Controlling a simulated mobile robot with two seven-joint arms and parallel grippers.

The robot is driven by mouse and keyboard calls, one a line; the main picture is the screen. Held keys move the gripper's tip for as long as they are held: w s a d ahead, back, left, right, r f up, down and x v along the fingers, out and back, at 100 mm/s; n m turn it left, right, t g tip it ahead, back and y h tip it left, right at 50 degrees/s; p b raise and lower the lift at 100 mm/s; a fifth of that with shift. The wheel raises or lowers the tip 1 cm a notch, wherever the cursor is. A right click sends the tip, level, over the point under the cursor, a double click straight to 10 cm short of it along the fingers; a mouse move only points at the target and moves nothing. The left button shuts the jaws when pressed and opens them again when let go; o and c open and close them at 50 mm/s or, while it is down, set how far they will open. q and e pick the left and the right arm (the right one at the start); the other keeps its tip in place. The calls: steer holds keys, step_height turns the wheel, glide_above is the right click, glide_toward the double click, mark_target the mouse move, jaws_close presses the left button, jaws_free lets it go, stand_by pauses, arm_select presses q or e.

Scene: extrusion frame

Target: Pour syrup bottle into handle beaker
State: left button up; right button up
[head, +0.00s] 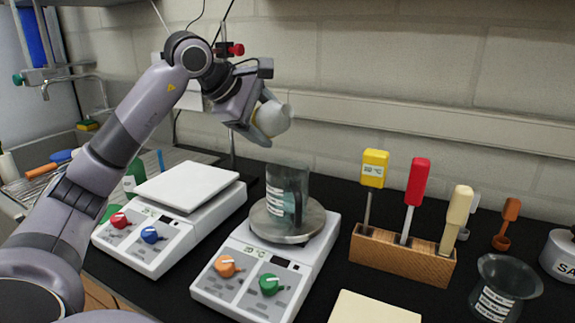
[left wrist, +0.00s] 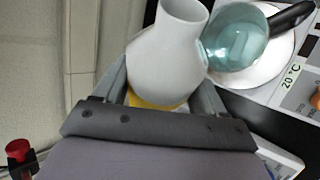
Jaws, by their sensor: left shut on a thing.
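The syrup bottle (head: 272,118) is white with a yellow part. My left gripper (head: 258,118) is shut on it and holds it tilted well over, its mouth end toward the right. It is above and slightly left of the handle beaker (head: 287,185), apart from it. The beaker is clear glass with a white label and stands upright on the round plate of the right-hand hot plate (head: 268,265). In the left wrist view the bottle (left wrist: 168,50) is between the fingers, beside the beaker (left wrist: 235,40), whose black handle shows. No liquid stream is visible. My right gripper is not in view.
A second device with a white square top (head: 186,186) stands left of the hot plate. A wooden block (head: 402,255) with colored-handled tools stands to the right. An empty-looking glass vessel (head: 505,290) is at the lower right. A cream board (head: 372,310) lies at the front.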

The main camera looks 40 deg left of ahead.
arm_select(q)
steer(key=shift+f+y+b, duration=0.4)
steer(key=shift+f+b, duration=0.1)
steer(key=shift+b, duration=0.2)
steer(key=shift+a+f+m+y+b, duration=0.1)
steer(key=shift+f+m+y+b, duration=0.2)
steer(key=shift+f+m+b, duration=0.15)
steer(key=shift+a+m+t+y, duration=0.25)
steer(key=shift+m+t+y, duration=0.1)
steer(key=shift+y, duration=0.35)
stand_by(1.1)
steer(key=shift+d+f+m+y, duration=0.1)
steer(key=shift+f+m+y, duration=0.15)
steer(key=shift+y, duration=0.25)
stand_by(1.9)
